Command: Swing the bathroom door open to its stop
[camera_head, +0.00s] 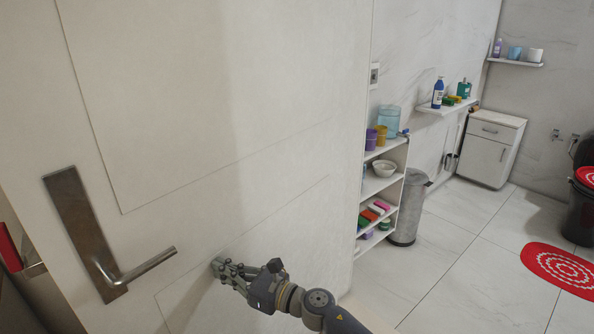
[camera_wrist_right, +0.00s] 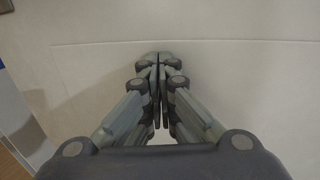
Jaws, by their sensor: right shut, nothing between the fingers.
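The bathroom door (camera_head: 220,90) is a large cream panel filling the left of the head view. Its metal lever handle (camera_head: 150,265) and tall back plate (camera_head: 80,230) are at the lower left. My right gripper (camera_head: 218,266) is at the door's face, to the right of the lever and apart from it. In the right wrist view its fingers (camera_wrist_right: 157,58) are closed together with nothing between them, their tips at or very near the door panel (camera_wrist_right: 230,60). I cannot tell if they touch. The hinges are not visible. My left gripper is not in view.
Beyond the door stand a white shelf unit (camera_head: 378,186) with cups and bowls, a grey bin (camera_head: 408,215) and a white cabinet (camera_head: 489,150). A red round mat (camera_head: 560,268) lies on the right. The tiled floor (camera_head: 465,250) between is clear.

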